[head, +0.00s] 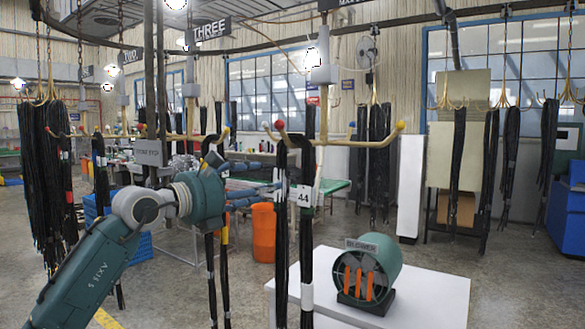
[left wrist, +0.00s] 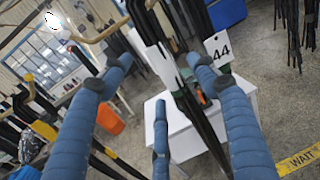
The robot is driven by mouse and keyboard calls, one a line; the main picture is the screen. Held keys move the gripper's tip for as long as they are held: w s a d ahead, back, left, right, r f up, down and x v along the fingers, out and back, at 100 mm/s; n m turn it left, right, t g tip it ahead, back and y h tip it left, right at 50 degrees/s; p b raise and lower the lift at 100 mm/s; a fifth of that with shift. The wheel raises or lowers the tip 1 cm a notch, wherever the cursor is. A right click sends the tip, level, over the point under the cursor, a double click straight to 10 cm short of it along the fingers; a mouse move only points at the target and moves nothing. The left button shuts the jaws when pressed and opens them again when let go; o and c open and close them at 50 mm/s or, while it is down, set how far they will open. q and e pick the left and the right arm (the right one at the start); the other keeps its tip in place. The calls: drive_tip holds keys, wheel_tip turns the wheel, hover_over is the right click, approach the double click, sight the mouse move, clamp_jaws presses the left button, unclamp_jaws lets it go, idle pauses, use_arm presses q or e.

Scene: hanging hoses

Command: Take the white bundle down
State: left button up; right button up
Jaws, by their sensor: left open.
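A bundle of black hoses with a white band (head: 279,178) hangs from the hook arm with the red ball end. In the left wrist view the white-banded bundle (left wrist: 164,68) runs down between my blue fingers. My left gripper (head: 258,184) is open beside this bundle, coming from the left. It also shows in the left wrist view (left wrist: 160,78), its fingers spread around the hoses without visibly closing on them. A tag reading 44 (head: 304,197) hangs on the neighbouring bundle just to the right. My right gripper is in neither view.
A white table (head: 430,295) with a teal blower (head: 370,272) stands behind and right of the bundles. The yellow hook rack (head: 345,143) is above. An orange bin (head: 263,232) stands behind.

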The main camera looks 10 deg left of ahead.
sight(275, 177)
use_arm(q)
drive_tip(key=p+x, duration=0.1)
drive_tip(key=x, duration=0.2)
drive_tip(key=p+x, duration=0.2)
drive_tip(key=shift+w+d+r, duration=0.2)
drive_tip(key=shift+w+d, duration=0.05)
drive_tip(key=shift+w, duration=0.05)
drive_tip(key=shift+s+a, duration=0.15)
drive_tip(key=shift+c, duration=0.5)
drive_tip(key=c, duration=0.4)
clamp_jaws()
drive_tip(key=shift+r, duration=0.35)
